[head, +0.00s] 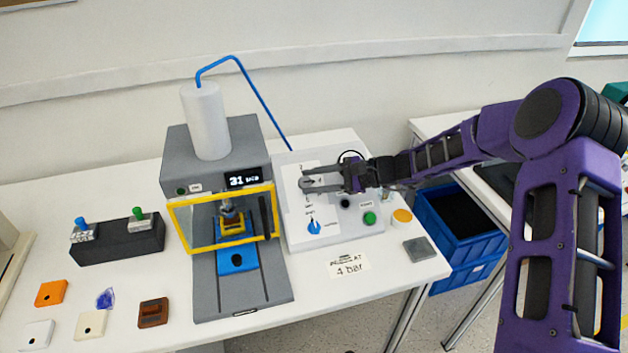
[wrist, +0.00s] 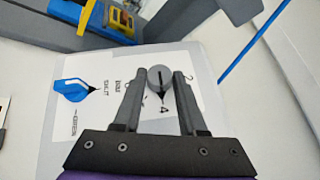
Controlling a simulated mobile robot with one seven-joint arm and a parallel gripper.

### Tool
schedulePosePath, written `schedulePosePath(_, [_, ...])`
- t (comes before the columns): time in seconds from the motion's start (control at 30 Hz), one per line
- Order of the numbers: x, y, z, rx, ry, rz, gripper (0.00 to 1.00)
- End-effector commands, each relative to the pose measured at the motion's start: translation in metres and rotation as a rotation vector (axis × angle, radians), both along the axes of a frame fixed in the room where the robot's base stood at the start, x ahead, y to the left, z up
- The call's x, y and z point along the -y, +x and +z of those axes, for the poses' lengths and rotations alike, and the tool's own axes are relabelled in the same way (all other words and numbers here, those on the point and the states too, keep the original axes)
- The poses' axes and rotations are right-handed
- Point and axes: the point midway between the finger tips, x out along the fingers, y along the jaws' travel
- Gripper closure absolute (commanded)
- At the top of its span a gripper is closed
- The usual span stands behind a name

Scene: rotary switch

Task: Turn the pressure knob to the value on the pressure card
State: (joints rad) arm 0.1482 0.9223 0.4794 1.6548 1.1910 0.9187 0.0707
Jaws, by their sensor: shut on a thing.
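The pressure card (head: 348,264) lies on the table in front of the control panel and reads "4 bar". The grey round pressure knob (wrist: 160,78) is on the white panel (head: 350,228), with numbers around it. In the wrist view its dark pointer is towards the "4" mark. My gripper (head: 312,183) reaches in from the right. Its two fingers (wrist: 157,82) are on either side of the knob and shut on it. In the head view the fingers partly hide the knob. The press display (head: 243,180) shows digits like "31" that I cannot read surely.
A blue knob (head: 314,227), a black button (head: 345,203) and a green button (head: 370,218) are close by on the panel. The press with its yellow guard (head: 188,240) stands left of the panel. A blue hose (head: 262,98) runs behind. Loose coloured blocks lie at the front left.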

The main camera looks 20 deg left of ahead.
Motion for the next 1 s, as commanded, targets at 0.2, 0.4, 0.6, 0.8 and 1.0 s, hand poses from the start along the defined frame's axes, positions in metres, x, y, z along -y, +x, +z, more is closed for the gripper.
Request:
schedulePosePath(0.2, [0.000,0.000,-0.001,-0.002,0.000,-0.001,0.48])
schedulePosePath(0.4, [0.000,0.000,0.000,-0.001,0.001,-0.001,0.29])
schedulePosePath(0.6, [0.001,0.000,0.000,-0.001,0.001,-0.001,0.29])
schedulePosePath(0.8, [0.019,0.002,0.007,0.002,0.000,-0.005,0.29])
schedulePosePath(1.0, [0.063,0.003,0.023,0.002,-0.001,-0.005,0.29])
